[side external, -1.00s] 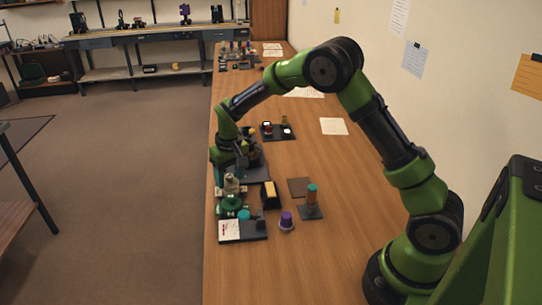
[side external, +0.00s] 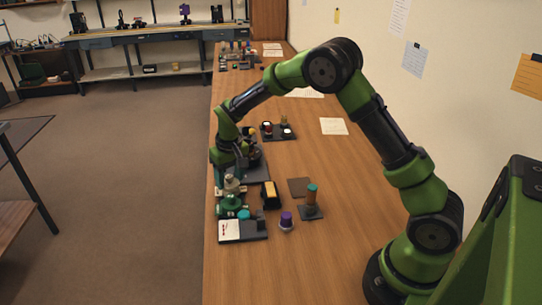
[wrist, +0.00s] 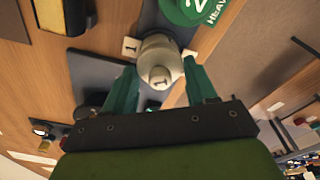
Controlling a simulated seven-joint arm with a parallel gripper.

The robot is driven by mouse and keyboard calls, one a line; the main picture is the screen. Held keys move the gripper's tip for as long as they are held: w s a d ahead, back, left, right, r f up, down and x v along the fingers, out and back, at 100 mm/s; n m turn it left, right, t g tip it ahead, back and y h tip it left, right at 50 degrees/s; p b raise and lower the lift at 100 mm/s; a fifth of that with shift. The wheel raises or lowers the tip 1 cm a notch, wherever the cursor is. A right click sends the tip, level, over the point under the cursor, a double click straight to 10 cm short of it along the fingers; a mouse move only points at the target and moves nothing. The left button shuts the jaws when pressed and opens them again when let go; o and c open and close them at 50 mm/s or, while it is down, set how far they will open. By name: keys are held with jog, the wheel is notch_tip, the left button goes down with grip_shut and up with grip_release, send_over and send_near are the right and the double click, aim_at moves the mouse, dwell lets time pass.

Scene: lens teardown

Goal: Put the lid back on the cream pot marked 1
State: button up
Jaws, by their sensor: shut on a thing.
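My gripper (wrist: 160,64) has its teal fingers on either side of a cream lid (wrist: 160,76) with a knob marked 1. The fingers are shut on the lid. The cream pot (side external: 232,187) is below my gripper in the side view, small and partly hidden by the hand. In the wrist view the lid and fingers cover most of the pot, so I cannot tell whether the lid is seated or just above it.
A green pot (wrist: 188,10) marked 2 and HEAVY stands close by. In the side view, a black holder with a yellow block (side external: 270,194), a purple-topped cup (side external: 286,221) and a teal-topped cylinder (side external: 312,195) stand to the right. The right of the bench is mostly clear.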

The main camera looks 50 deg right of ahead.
dwell(0.3)
jog(key=o, duration=1.4)
jog(key=shift+c, duration=0.2)
jog(key=shift+r, duration=3.55)
jog(key=shift+c, duration=0.2)
grip_shut()
jog(key=shift+f, duration=0.25)
